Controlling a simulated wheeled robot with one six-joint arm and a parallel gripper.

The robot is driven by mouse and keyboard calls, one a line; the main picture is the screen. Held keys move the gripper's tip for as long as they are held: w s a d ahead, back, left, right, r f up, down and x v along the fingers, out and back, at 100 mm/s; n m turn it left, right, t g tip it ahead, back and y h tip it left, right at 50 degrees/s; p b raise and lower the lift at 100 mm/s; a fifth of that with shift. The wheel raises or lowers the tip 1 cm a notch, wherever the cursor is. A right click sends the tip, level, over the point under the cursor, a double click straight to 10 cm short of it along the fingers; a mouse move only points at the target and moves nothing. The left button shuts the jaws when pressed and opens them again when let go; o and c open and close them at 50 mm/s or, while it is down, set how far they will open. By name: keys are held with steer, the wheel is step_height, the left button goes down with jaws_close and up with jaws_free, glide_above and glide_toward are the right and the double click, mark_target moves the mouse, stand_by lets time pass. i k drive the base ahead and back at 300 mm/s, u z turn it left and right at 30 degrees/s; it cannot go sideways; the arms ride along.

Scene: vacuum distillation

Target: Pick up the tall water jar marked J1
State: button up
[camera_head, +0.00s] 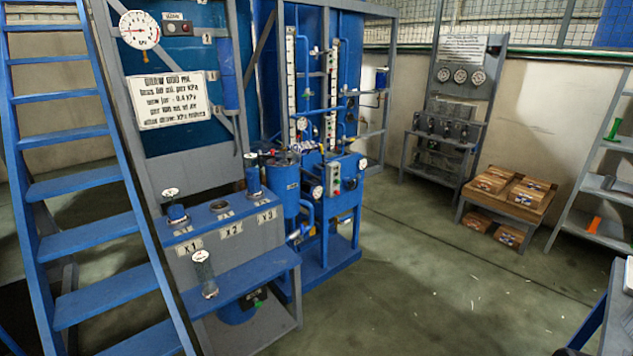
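A tall, narrow, clear grey jar (205,277) stands upright on the blue ledge (235,285) at the lower left, in front of the grey bench. It has a round white tag at its top; the mark on it is too small to read. Two short blue vessels with round white tags, a left one (177,215) and a right one (253,183), sit on the bench top by the x1 and x3 plates. Their marks cannot be read either. My gripper is not in view.
Blue stairs (85,187) stand close on the left of the bench (215,240). A blue distillation rig (330,200) stands behind it to the right. A wooden crate table (510,195) and shelves (600,190) are at the right. The middle floor is clear.

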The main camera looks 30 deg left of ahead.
mark_target(251, 164)
steer(key=u, duration=0.1)
steer(key=i, duration=0.75)
steer(key=u, duration=0.8)
steer(key=i, duration=1.35)
steer(key=u, duration=1.75)
steer(key=i, duration=0.75)
steer(key=u, duration=0.9)
